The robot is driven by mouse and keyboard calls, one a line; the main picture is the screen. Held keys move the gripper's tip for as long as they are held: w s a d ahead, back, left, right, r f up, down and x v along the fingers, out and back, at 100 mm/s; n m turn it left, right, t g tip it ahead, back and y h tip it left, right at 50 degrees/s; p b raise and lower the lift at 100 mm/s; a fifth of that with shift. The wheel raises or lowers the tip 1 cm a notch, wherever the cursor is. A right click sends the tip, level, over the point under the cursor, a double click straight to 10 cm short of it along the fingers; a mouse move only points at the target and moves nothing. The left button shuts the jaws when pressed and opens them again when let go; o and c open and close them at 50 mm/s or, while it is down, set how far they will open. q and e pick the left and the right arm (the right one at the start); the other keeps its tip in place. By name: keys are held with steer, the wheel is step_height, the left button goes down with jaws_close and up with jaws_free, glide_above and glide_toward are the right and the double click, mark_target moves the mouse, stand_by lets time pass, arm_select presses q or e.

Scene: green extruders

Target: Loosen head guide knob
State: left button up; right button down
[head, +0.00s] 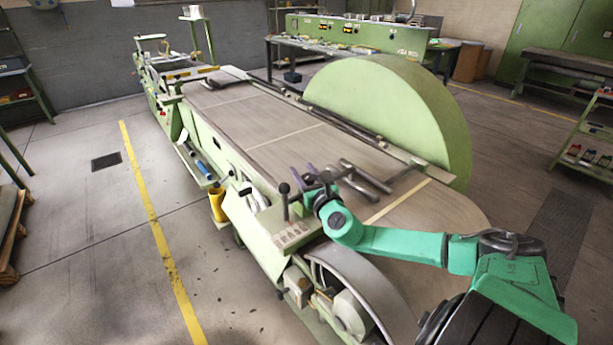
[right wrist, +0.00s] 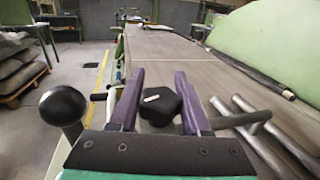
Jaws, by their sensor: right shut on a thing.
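The head guide knob is most likely the dark lobed knob (right wrist: 160,106) between the two purple fingers of my right gripper (right wrist: 158,78) in the right wrist view. The gripper is shut on this knob, with a finger on each side. In the head view my right gripper (head: 305,170) is over the near end of the green machine (head: 262,243), beside its long flat bed. The knob is hard to make out there behind the gripper. My left gripper is not in view.
A black ball-topped lever (head: 284,189) stands just left of my right gripper; it also shows in the right wrist view (right wrist: 62,107). Metal bars (head: 366,176) lie close on the right. A big green round cover (head: 395,110) rises behind. Floor on the left is open.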

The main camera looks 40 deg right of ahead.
steer(key=a+n+g+y+b, duration=0.1)
steer(key=n+y+b, duration=0.2)
steer(key=y+b, duration=0.1)
steer(key=a+n+g+y+b, duration=0.1)
steer(key=n+y+b, duration=0.3)
steer(key=y, duration=0.3)
steer(key=a+n+g+y+b, duration=0.1)
steer(key=n+y+b, duration=0.2)
steer(key=n+y, duration=0.1)
steer(key=shift+s+f+y+b, duration=0.25)
steer(key=shift+f+y+b, duration=0.15)
steer(key=shift+y, duration=0.3)
steer(key=shift+s+r+n+g+y+b, duration=0.1)
steer(key=shift+r+n+g+y+b, duration=0.15)
steer(key=shift+n+g+y+b, duration=0.45)
steer(key=shift+a+r, duration=0.1)
steer(key=shift+r, duration=0.1)
steer(key=c, duration=0.6)
jaws_free()
steer(key=shift+c, duration=0.2)
steer(key=shift+s, duration=0.1)
